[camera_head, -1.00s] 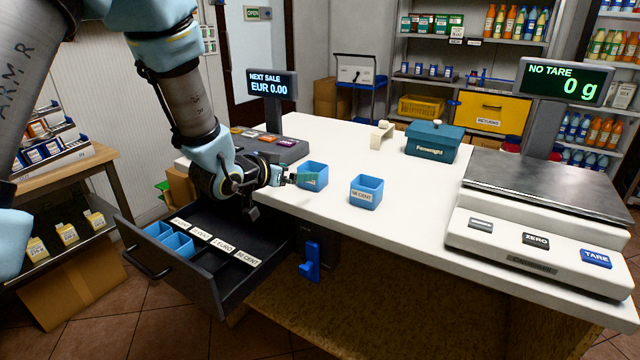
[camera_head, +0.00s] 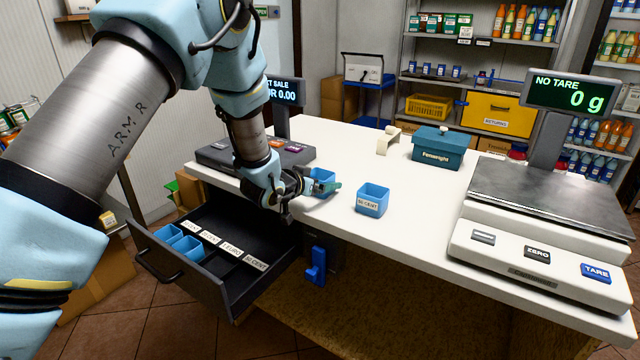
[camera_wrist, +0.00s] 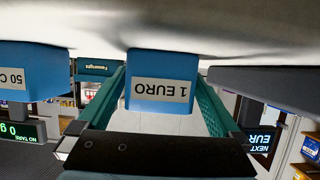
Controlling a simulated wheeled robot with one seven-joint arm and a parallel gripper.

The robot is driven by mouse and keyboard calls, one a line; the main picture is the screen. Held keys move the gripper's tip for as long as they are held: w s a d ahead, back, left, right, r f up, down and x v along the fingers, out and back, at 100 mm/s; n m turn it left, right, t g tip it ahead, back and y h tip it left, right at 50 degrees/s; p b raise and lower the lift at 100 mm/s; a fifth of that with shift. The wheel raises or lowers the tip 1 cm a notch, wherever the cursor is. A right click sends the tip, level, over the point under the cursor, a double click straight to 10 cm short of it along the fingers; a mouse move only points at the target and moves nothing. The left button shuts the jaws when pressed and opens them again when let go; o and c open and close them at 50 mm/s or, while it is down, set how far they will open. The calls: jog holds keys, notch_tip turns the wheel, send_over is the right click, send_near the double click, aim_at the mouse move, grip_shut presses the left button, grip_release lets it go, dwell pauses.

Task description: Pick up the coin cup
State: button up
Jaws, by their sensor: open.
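Two blue coin cups stand upright on the white counter. The one labelled 1 EURO (camera_wrist: 162,65) is in the middle of the wrist view, which is upside down; in the head view this cup (camera_head: 321,176) is partly hidden by my gripper. My gripper (camera_head: 325,188) is open and low over the counter. In the wrist view its green fingers flank the 1 EURO cup with gaps beside it; I cannot tell how far the tips reach along it. The other cup, labelled 50 CENT (camera_head: 372,200), stands just to the right.
The open black drawer (camera_head: 190,280) has two blue cups (camera_head: 188,248) at its left and labelled empty room. A grey keypad unit (camera_head: 215,155) is at the left, a teal box (camera_head: 438,148) at the back, and a scale (camera_head: 545,190) at the right. The counter's middle is clear.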

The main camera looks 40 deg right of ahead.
jog(key=c, duration=1.1)
jog(key=shift+c, duration=0.2)
